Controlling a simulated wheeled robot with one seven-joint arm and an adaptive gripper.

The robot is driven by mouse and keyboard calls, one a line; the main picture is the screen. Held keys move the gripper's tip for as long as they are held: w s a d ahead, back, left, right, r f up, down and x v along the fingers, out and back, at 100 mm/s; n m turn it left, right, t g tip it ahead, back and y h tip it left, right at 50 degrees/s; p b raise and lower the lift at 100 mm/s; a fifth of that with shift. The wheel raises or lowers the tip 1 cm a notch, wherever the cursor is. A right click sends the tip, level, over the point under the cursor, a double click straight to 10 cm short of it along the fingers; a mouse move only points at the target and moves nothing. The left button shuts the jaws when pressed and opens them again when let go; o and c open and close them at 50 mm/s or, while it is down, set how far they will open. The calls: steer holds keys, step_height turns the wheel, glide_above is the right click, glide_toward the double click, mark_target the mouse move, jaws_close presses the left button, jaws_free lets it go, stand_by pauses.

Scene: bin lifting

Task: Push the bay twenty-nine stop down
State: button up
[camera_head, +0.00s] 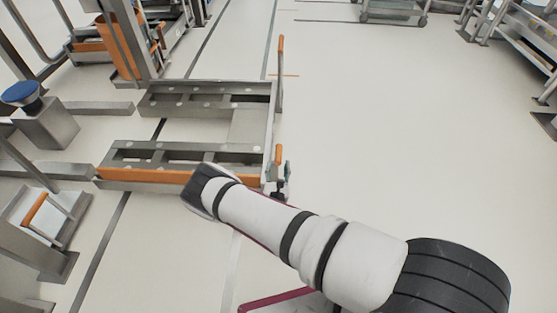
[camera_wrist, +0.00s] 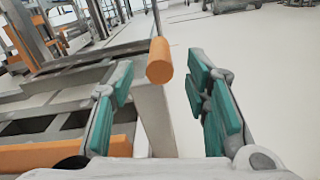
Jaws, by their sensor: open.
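Two orange-tipped stop levers stand along the right side of a low grey steel frame (camera_head: 255,120); no bay number is readable. The near lever's orange tip (camera_head: 278,153) shows just beyond my gripper (camera_head: 281,178) in the head view. In the wrist view this orange tip (camera_wrist: 159,62) appears between the open teal finger pads, apart from both. My gripper (camera_wrist: 165,105) is open and empty. The far lever (camera_head: 281,60) stands upright at the frame's far right corner. My forearm and wrist hide part of the frame's near right corner.
An orange bar (camera_head: 150,176) runs along the frame's near edge. A grey pedestal with a blue top (camera_head: 22,93) stands at left, among steel racks. The pale floor (camera_head: 400,120) right of the frame is clear, with a cart (camera_head: 393,12) far back.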

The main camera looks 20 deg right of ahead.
mark_target(279, 157)
steer(key=shift+b+x, duration=0.75)
steer(key=shift+x, duration=1.9)
jaws_close()
